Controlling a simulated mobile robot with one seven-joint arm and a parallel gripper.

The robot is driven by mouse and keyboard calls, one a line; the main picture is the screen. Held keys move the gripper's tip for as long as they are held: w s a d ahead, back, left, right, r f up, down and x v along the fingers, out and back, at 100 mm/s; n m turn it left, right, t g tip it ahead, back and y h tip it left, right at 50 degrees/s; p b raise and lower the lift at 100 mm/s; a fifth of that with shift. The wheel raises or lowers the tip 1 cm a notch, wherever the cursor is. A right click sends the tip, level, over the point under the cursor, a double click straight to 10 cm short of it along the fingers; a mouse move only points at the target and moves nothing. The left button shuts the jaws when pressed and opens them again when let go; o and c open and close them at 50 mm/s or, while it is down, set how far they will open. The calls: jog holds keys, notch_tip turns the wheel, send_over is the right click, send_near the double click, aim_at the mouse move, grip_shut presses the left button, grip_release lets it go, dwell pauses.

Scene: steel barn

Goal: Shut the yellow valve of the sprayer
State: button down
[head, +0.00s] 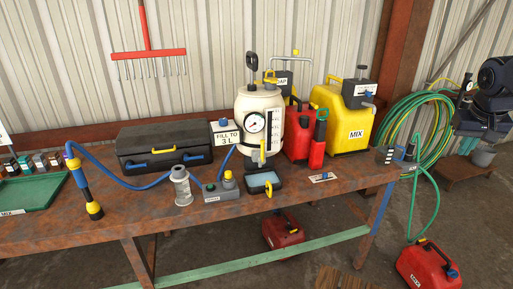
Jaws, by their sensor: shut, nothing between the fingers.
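The sprayer (262,105) is a cream tank with a black pump handle, a round gauge and a dark level scale, upright on the rusty bench. A small yellow part (262,146) shows low on its front, above a dark outlet; its exact position is too small to tell. A blue hose (130,185) runs left from the tank to a black and yellow lance (93,208) standing at the bench's front. My gripper (463,94) is at the far right, shut and empty, well apart from the sprayer. Its fingertips are small and dark.
A black toolbox (164,146) and "FILL TO 3 L" sign (226,133) stand left of the sprayer. Red can (300,135) and yellow MIX can (343,122) stand close on its right. A small black tray (263,183) and grey switch box (222,191) lie in front.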

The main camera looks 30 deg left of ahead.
jog(key=w+a+n+t, duration=0.15)
jog(key=w+a, duration=0.35)
jog(key=a, duration=1.1)
jog(key=w+a+n+g, duration=0.1)
jog(key=w+a+n, duration=0.25)
jog(key=a, duration=1.25)
jog(key=s+a+f+n+t, duration=0.1)
jog(key=s+a+f, duration=0.2)
jog(key=a, duration=0.8)
jog(key=s+a+f+n, duration=0.1)
jog(key=s+a+f, duration=0.3)
jog(key=a, duration=0.7)
jog(key=s+a+f+t+y, duration=0.1)
jog(key=s+a+f, duration=0.2)
jog(key=s+a, duration=0.4)
jog(key=a, duration=0.4)
jog(key=shift+s+a+f+n+t, duration=0.2)
jog(key=shift+a+f+n+t, duration=0.15)
jog(key=shift+n, duration=0.05)
send_near(262, 151)
jog(key=a+f, duration=0.4)
jog(key=f, duration=0.1)
jog(key=w+d, duration=0.2)
jog(key=w, duration=0.1)
jog(key=shift+w+d+r, duration=0.1)
jog(key=shift+w+r, duration=0.05)
jog(key=shift+w, duration=0.05)
